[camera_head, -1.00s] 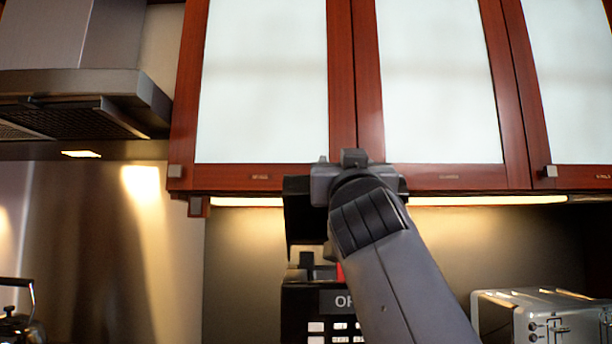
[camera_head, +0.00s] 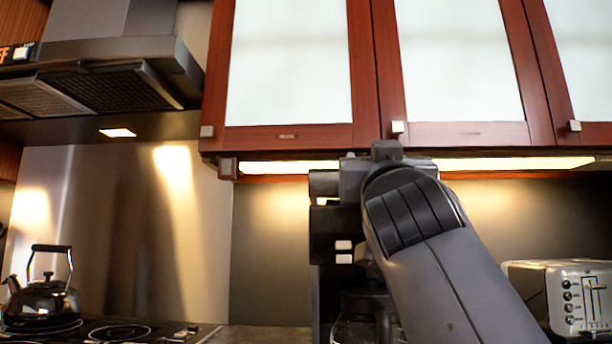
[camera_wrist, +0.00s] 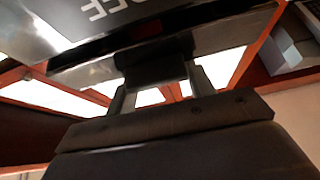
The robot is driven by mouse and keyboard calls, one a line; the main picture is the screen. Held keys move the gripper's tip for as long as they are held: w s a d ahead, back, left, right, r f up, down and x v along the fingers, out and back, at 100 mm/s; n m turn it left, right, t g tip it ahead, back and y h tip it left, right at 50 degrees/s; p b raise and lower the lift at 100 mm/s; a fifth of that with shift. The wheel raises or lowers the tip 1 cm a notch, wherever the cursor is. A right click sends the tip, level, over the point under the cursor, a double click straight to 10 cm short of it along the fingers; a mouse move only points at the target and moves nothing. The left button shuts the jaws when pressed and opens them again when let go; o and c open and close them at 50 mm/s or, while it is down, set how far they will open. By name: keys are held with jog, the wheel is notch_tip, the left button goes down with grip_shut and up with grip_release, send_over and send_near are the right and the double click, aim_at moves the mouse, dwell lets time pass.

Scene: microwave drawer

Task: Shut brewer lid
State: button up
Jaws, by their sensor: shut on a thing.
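The black brewer (camera_head: 328,262) stands on the counter under the wall cabinets, partly hidden by my arm. Pale buttons show on its front. Its dark lid (camera_head: 322,187) is at the top, beside my gripper (camera_head: 385,165), close above the body; whether it is fully shut cannot be told. In the wrist view, my gripper (camera_wrist: 158,80) has its two fingers around a dark block under a grey panel with pale letters (camera_wrist: 85,22), which I take to be the lid. The fingertips are hidden in the head view.
A metal toaster (camera_head: 570,293) stands right of my arm. A black kettle (camera_head: 42,303) sits on the stove (camera_head: 130,332) at the left. The range hood (camera_head: 120,75) and wall cabinets (camera_head: 290,65) hang above. The backsplash between kettle and brewer is clear.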

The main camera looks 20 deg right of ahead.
jog(key=shift+s+f+b, duration=0.1)
jog(key=shift+f+b, duration=0.3)
jog(key=shift+f, duration=0.3)
jog(key=o, duration=1.4)
